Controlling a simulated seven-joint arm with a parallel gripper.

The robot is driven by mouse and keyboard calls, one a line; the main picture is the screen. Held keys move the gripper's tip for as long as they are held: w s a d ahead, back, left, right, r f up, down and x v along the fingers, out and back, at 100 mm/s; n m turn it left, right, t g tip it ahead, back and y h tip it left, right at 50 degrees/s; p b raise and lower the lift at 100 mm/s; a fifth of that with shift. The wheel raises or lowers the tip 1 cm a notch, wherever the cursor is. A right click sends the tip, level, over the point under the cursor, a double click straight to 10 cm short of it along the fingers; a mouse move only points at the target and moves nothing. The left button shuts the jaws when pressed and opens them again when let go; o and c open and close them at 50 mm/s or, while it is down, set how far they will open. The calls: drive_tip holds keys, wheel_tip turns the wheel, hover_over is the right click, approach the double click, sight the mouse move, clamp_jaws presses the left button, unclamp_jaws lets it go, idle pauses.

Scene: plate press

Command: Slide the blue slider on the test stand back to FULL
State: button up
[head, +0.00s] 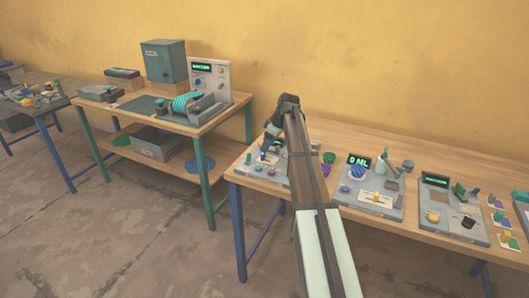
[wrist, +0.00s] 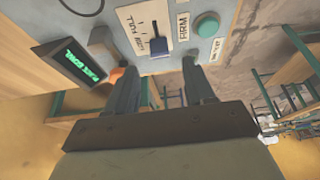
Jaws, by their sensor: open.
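The test stand (head: 262,174) is a grey panel at the near left of the right-hand table, partly hidden by my arm in the head view. In the wrist view, the blue slider (wrist: 158,46) sits at the lower end of a short dark slot on a white label plate (wrist: 133,20). FULL is printed left of the slot; the other print is hard to read. My gripper (wrist: 160,76) is open and empty. Its two fingers stand apart, left and right of the slider, with tips a little below it in the picture; I cannot tell any contact. The gripper also shows over the stand (head: 270,143).
Beside the slider are a green button (wrist: 207,25), a FIRM label (wrist: 183,27), an orange knob (wrist: 115,75) and a lit green display (wrist: 70,64). Other device panels stand to the right, including one with a display (head: 359,160). A separate table (head: 160,120) stands left.

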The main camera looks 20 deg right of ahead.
sight(263, 156)
drive_tip(key=shift+x, duration=2.5)
clamp_jaws()
